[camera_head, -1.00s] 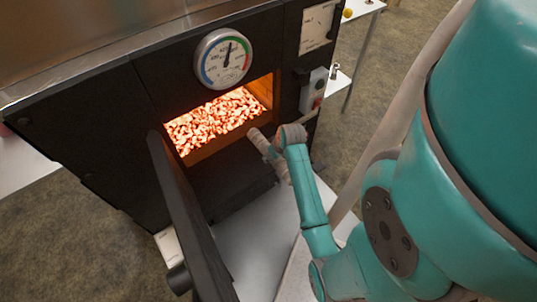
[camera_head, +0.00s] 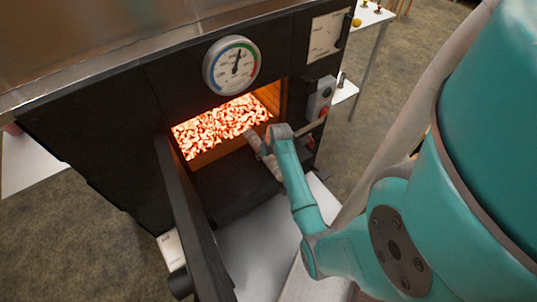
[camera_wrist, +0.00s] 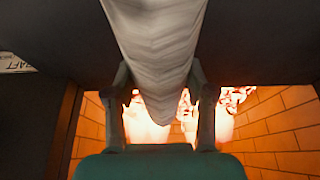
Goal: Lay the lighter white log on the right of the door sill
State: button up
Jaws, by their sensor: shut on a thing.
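The whitish log (camera_head: 252,138) is in my gripper, slanting across the right part of the fire door's opening in the head view. Its far end is at the sill (camera_head: 215,157), close to the glowing embers (camera_head: 220,125); I cannot tell whether it touches. In the wrist view the pale, papery log (camera_wrist: 155,40) runs down between the fingers of my gripper (camera_wrist: 163,110), its tapered end over the embers. My gripper is shut on it. In the head view my wrist hides the fingers. The black fire door (camera_head: 190,220) stands open on the left.
A round gauge (camera_head: 231,65) sits above the opening. A grey box (camera_head: 320,98) is mounted to its right. A pale metal surface (camera_head: 255,240) lies below the opening. A white side table (camera_head: 372,22) stands at the back right.

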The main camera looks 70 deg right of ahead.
jog(key=shift+w+d+f, duration=0.1)
jog(key=shift+w+d, duration=0.05)
jog(key=shift+w, duration=0.05)
jog(key=o, duration=1.5)
jog(key=shift+o, duration=0.2)
jog(key=v, duration=1.2)
